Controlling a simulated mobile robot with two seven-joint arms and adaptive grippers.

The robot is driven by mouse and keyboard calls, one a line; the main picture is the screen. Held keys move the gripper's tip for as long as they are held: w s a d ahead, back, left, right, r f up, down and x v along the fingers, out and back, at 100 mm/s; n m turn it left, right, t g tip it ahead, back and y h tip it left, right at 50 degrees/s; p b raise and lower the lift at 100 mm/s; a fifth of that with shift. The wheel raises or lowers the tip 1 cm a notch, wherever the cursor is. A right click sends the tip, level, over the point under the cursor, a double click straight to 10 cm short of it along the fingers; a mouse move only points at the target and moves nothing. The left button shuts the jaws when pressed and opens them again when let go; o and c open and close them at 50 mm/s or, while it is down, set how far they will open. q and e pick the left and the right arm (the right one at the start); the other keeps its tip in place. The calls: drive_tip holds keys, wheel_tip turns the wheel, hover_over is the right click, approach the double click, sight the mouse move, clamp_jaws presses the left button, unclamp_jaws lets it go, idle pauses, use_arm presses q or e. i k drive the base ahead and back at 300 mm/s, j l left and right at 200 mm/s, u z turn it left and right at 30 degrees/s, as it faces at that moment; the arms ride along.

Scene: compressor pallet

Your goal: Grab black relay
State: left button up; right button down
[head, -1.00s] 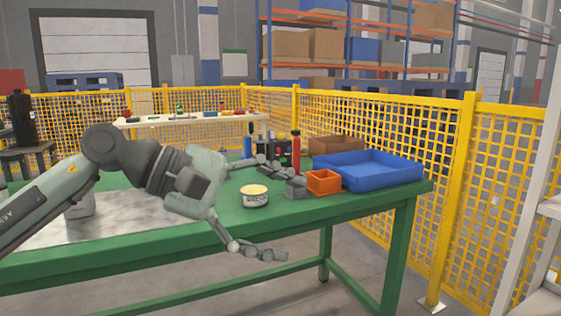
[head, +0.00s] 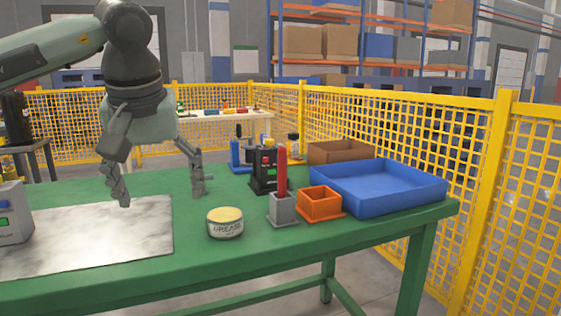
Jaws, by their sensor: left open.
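A black upright block (head: 262,176) with red and yellow parts on its front stands on the green table, right of my left gripper; I cannot tell for sure whether it is the black relay. My left gripper (head: 160,194) points down over the table with its two fingers wide apart. Nothing is between the fingers. It is left of the black block and apart from it, above the area near the metal plate. My right gripper is not in view.
A grease tin (head: 225,223), a grey holder (head: 283,208) with a red stick, an orange bin (head: 319,203) and a blue tray (head: 378,186) stand to the right. A metal plate (head: 120,232) and grey box (head: 12,218) are at left. A yellow fence (head: 430,150) stands behind.

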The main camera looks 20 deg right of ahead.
sight(266, 173)
drive_tip(key=i+l, duration=0.3)
drive_tip(key=l, duration=0.2)
drive_tip(key=i+l, duration=0.3)
drive_tip(key=l, duration=0.15)
drive_tip(key=i+l, duration=0.35)
drive_tip(key=l, duration=0.15)
